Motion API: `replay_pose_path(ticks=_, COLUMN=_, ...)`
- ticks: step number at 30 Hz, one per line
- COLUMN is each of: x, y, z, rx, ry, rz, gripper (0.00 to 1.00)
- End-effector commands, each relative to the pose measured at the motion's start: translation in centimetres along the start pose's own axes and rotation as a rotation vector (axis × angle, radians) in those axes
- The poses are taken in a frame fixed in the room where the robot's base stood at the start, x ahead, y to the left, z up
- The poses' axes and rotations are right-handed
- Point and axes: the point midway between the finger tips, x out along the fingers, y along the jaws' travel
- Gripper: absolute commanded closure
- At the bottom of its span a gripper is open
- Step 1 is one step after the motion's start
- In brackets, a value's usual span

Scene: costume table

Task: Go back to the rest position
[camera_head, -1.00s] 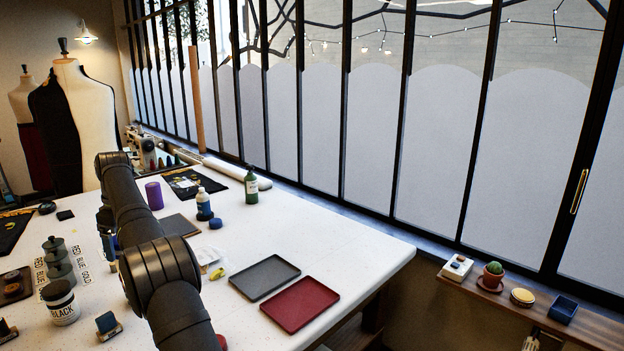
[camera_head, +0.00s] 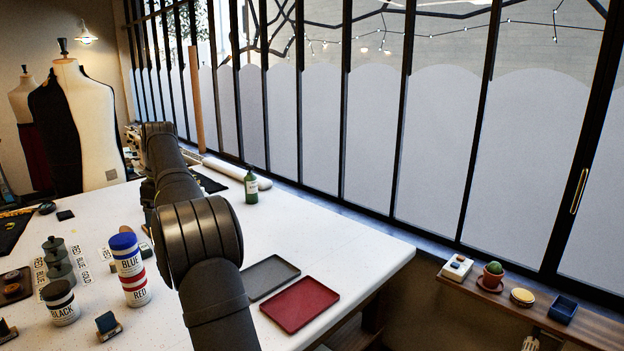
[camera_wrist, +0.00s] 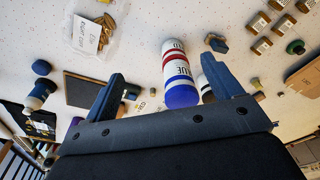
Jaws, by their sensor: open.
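My arm crosses the table in the head view, and its end is hidden behind my own links there. In the wrist view my gripper (camera_wrist: 163,66) is open, with its two blue fingers apart and nothing held between them. A can labelled BLUE (camera_head: 129,265) with a blue lid stands upright on a can labelled RED (camera_head: 137,295). The stack also shows in the wrist view, its blue lid (camera_wrist: 182,97) toward the gripper and seen between the fingers; I cannot tell the gap. A BLACK can (camera_head: 62,306) stands left of the stack.
A grey tray (camera_head: 270,277) and a red tray (camera_head: 299,304) lie right of my arm. A green bottle (camera_head: 251,187) stands farther back. Small dark pots (camera_head: 58,262) and colour labels are at left. The white table (camera_head: 345,240) is clear at the right.

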Motion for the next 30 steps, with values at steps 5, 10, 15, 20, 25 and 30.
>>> replay_pose_path(ticks=5, x=0.6, y=-1.1, z=1.0, rx=0.012, ry=0.000, rz=0.001, gripper=0.16)
replay_pose_path(ticks=10, x=1.2, y=-2.2, z=2.0, rx=0.024, ry=0.000, rz=0.001, gripper=0.16)
replay_pose_path(ticks=15, x=2.0, y=-3.4, z=3.1, rx=0.037, ry=0.001, rz=0.003, gripper=0.16)
replay_pose_path(ticks=20, x=2.7, y=-4.7, z=4.2, rx=0.048, ry=0.001, rz=0.004, gripper=0.16)
replay_pose_path(ticks=25, x=3.6, y=-6.1, z=5.5, rx=0.060, ry=0.001, rz=0.006, gripper=0.16)
replay_pose_path(ticks=30, x=4.5, y=-7.7, z=6.9, rx=0.071, ry=0.001, rz=0.007, gripper=0.16)
